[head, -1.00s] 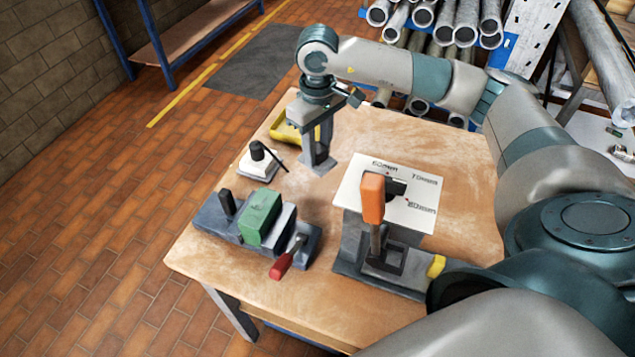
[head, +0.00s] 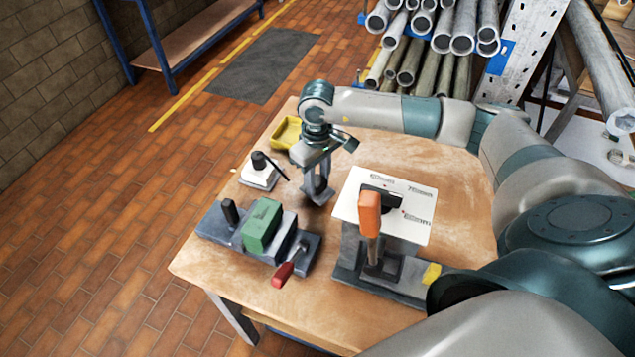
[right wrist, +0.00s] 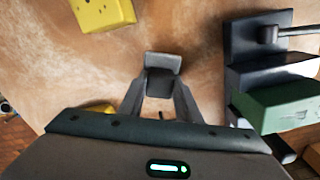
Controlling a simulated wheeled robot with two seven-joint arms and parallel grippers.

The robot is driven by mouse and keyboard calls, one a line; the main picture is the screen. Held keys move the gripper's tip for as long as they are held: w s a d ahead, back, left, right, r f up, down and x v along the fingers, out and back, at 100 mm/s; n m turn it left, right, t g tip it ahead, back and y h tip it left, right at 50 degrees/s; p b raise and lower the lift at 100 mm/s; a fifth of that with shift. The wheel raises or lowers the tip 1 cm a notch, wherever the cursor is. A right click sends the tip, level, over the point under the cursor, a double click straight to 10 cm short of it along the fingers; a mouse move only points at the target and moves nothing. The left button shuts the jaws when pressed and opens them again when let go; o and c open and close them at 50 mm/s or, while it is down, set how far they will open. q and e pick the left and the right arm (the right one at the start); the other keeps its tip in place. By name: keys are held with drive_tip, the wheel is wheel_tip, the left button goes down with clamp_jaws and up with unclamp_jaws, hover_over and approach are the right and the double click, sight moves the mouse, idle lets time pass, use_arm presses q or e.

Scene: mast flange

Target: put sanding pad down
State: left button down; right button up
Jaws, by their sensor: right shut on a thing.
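My right gripper (head: 318,190) is over the back left part of the wooden table (head: 300,300), pointing down. In the right wrist view its fingers (right wrist: 160,85) are shut on a small grey block, which looks like the sanding pad (right wrist: 163,62). The pad is close to the table top; I cannot tell whether it touches. In the head view the pad is hard to tell from the grey fingers. My left gripper is not in view.
A vise with a green block (head: 262,226) is in front. A notcher with an orange handle (head: 370,213) and a white marked sheet (head: 418,228) are to the right.

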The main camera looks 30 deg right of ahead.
drive_tip(key=shift+f, duration=0.95)
drive_tip(key=shift+f, duration=0.15)
drive_tip(key=o, duration=1.1)
drive_tip(key=shift+r, duration=0.2)
drive_tip(key=shift+r, duration=0.1)
